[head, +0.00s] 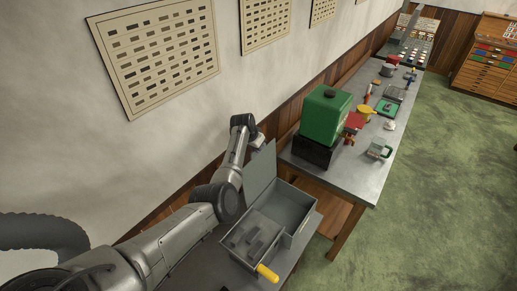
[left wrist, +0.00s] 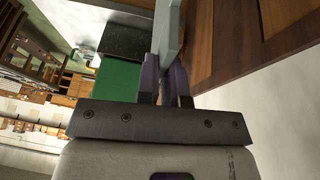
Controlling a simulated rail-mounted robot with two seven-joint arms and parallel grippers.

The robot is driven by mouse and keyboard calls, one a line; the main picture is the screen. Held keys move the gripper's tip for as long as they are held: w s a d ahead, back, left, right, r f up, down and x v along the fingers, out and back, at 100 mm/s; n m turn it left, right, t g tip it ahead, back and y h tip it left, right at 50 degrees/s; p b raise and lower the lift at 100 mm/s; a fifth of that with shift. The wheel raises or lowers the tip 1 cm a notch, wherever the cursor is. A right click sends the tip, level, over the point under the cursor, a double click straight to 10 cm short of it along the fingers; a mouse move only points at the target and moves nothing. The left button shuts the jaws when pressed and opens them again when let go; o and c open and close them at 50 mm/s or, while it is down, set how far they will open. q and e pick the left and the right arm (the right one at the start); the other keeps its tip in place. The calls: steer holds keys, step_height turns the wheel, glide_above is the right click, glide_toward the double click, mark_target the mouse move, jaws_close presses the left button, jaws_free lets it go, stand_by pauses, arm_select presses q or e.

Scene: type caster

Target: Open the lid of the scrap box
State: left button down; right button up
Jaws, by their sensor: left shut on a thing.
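The scrap box (head: 292,197) is a grey metal box on a low bench in the lower middle of the head view. Its lid (head: 260,170) stands up, roughly upright, along the box's wall side, so the inside shows. Grey pieces (head: 250,235) lie in the box. My left gripper (head: 259,143) is at the top edge of the lid. In the left wrist view the left gripper's fingers (left wrist: 166,85) are shut on the grey lid panel (left wrist: 168,35). My right gripper is in neither view.
A yellow handle (head: 267,273) sticks out at the box's near end. A green machine (head: 325,110) on a black base stands on the grey workbench (head: 350,180) beyond the box. Small tools lie farther along it. The wall is close behind my left arm. Green floor at right is clear.

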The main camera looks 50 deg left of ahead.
arm_select(q)
steer(key=shift+f, duration=0.1)
steer(key=c, duration=1.2)
jaws_free()
steer(key=shift+c, duration=0.2)
steer(key=b+v, duration=0.1)
steer(key=v, duration=1.3)
steer(key=shift+w, duration=0.1)
